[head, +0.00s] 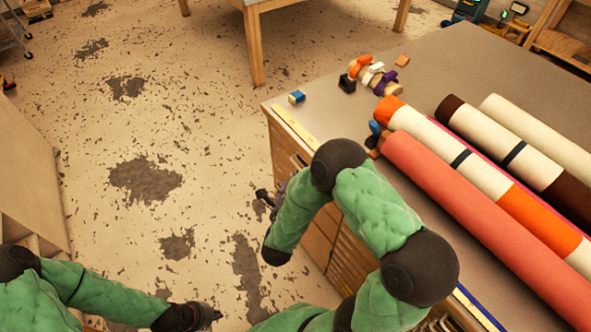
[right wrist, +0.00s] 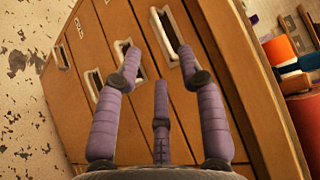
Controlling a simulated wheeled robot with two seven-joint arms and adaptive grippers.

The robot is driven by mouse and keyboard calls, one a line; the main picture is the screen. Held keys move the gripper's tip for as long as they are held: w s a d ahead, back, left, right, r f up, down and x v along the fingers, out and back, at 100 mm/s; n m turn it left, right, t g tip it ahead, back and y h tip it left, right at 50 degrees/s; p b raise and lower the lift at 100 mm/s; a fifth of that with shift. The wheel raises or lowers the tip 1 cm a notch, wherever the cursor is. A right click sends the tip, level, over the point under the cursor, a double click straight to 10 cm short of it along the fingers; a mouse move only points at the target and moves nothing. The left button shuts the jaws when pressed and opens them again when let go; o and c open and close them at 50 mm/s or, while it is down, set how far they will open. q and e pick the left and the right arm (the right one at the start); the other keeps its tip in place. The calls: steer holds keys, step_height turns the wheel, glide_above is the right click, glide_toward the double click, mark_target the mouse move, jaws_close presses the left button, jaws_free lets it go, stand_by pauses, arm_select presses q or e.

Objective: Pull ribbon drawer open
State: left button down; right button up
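The wooden drawer cabinet (head: 318,236) stands under the grey worktop, its drawer fronts facing left. In the right wrist view the drawer fronts (right wrist: 112,38) fill the middle, with several pale-rimmed recessed handles, one of them (right wrist: 164,22) near the top. The drawers look shut. A small label is unreadable, so I cannot tell which drawer is the ribbon one. My right gripper (right wrist: 158,62) has its purple fingers spread and empty, pointing at the handles; contact is unclear. It shows small and partly hidden beside the cabinet in the head view (head: 268,198). My left gripper (head: 205,315) is low, away from the cabinet.
Long rolls, including a coral one (head: 470,215) and a cream-and-orange one (head: 490,185), lie on the worktop (head: 425,70). Small coloured spools (head: 370,72) and a blue block (head: 297,97) sit near its far left corner. The stained floor (head: 130,225) left of the cabinet is clear.

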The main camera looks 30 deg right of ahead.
steer(key=b+x, duration=0.1)
steer(key=x, duration=0.7)
steer(key=shift+b, duration=0.35)
steer(key=shift+w, duration=0.1)
steer(key=shift+c, duration=0.3)
jaws_close()
